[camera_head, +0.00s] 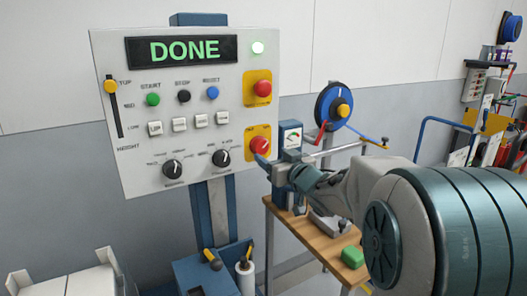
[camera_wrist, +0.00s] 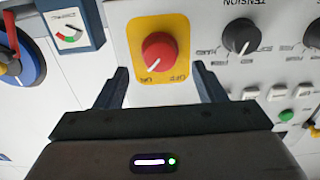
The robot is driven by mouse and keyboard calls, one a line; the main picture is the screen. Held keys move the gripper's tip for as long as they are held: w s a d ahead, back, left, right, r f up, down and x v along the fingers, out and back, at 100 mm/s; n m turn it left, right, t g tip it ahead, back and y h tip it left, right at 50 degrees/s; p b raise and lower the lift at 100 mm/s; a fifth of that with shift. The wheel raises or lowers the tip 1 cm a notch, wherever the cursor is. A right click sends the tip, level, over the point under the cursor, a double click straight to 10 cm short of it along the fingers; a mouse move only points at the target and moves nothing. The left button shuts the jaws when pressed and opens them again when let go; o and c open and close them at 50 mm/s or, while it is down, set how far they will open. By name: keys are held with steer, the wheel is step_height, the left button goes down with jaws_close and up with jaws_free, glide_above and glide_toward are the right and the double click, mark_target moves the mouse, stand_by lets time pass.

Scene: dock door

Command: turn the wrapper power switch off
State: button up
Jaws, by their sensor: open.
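The wrapper power switch is a red rotary knob (camera_head: 260,146) on a yellow plate, low on the right side of the grey control panel (camera_head: 140,180). In the wrist view the red knob (camera_wrist: 159,50) appears upside down. Its white pointer line slants to the lower left, toward the small label that seems to read ON; the other label, at lower right, seems to read OFF. My gripper (camera_wrist: 163,82) is open and empty, its two fingers on either side of the yellow plate (camera_wrist: 172,22) in the picture. In the head view my gripper (camera_head: 266,165) is close to the knob; contact cannot be told.
A red mushroom button (camera_head: 262,88) sits above the switch. A black tension knob (camera_wrist: 240,36) is beside it. A wooden bench (camera_head: 300,232) with a gauge box (camera_head: 290,137) stands at right.

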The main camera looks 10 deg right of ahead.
mark_target(263, 149)
steer(key=x, duration=0.4)
steer(key=shift+w+a, duration=0.1)
steer(key=shift+w, duration=0.3)
steer(key=c, duration=1)
